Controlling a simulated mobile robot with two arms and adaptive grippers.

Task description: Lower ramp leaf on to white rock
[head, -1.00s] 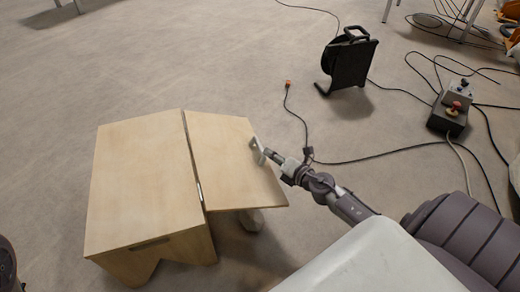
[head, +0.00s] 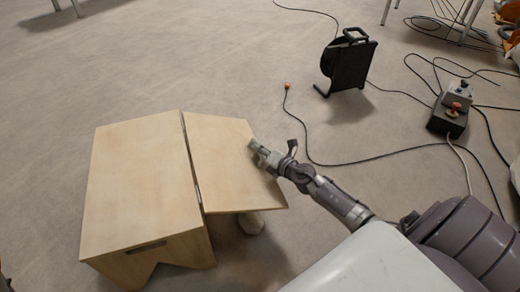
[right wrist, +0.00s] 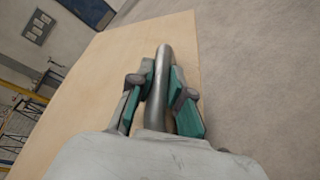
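The ramp leaf (head: 230,165) is a pale plywood panel hinged along the right top edge of a wooden box (head: 140,190). It slopes down a little to the right. In the right wrist view, the grey bar handle (right wrist: 162,85) lies between the teal finger pads of the right gripper (right wrist: 162,75), which sit close against both sides. My left gripper is not in view.
A black cable reel (head: 348,62) stands on the floor at the back, with cable running over the floor. A control box (head: 452,110) with a red knob sits at the right. The floor left of and behind the box is clear.

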